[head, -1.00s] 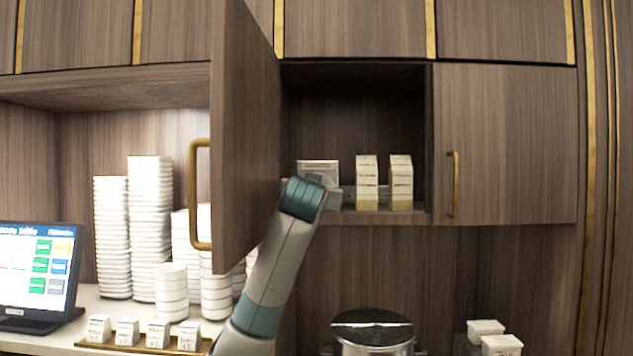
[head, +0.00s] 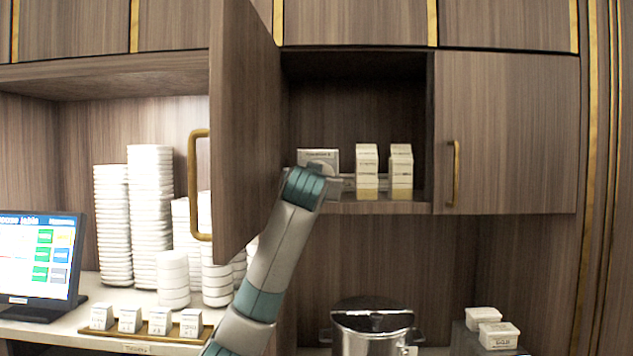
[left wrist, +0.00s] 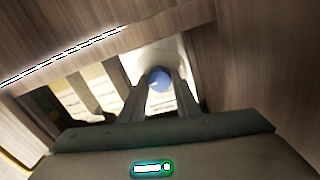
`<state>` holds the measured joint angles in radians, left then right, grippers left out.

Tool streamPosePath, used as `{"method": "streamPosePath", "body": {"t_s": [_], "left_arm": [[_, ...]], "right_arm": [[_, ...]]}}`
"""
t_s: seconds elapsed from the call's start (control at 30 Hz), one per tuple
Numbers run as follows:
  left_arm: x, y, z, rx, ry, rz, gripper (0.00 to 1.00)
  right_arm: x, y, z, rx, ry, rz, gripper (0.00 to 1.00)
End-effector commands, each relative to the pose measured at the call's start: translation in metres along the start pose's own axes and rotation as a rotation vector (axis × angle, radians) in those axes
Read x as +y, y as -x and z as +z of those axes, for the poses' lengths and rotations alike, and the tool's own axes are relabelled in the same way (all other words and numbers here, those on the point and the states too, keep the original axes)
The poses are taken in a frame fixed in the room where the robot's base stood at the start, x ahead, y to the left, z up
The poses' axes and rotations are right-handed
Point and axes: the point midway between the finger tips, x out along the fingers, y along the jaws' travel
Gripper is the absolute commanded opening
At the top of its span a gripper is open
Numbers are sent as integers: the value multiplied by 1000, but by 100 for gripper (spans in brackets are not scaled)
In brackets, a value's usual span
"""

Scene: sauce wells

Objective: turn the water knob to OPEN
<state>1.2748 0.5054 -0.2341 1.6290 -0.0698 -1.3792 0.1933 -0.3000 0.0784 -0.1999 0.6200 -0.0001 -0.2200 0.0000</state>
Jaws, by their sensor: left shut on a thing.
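My left arm reaches into the open upper cabinet (head: 345,90). In the left wrist view the two fingers of my left gripper (left wrist: 160,88) are shut on a small blue round knob (left wrist: 159,78). A pale white surface shows behind the knob. In the head view my wrist hides the fingertips and the knob. A white box-like piece with small dark lettering (head: 318,158) stands just above and behind my wrist; its lettering is too small to read. Whether the knob is at OPEN cannot be told. My right gripper is not in view.
Two stacks of small white boxes (head: 367,165) stand right of my wrist on the cabinet shelf. The open door (head: 243,130) hangs close left of my arm. Below are a lidded metal pot (head: 372,322), white tubs (head: 498,335), stacked white dishes (head: 150,215) and a screen (head: 38,255).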

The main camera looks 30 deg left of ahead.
Motion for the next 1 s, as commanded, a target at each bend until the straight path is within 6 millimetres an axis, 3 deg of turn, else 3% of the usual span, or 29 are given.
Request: {"method": "streamPosePath", "body": {"t_s": [0.47, 1.0], "left_arm": [[2, 1, 3, 14, 208, 1, 7], [2, 1, 3, 39, 704, -3, 7]], "right_arm": [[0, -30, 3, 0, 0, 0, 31], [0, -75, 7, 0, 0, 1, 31]]}}
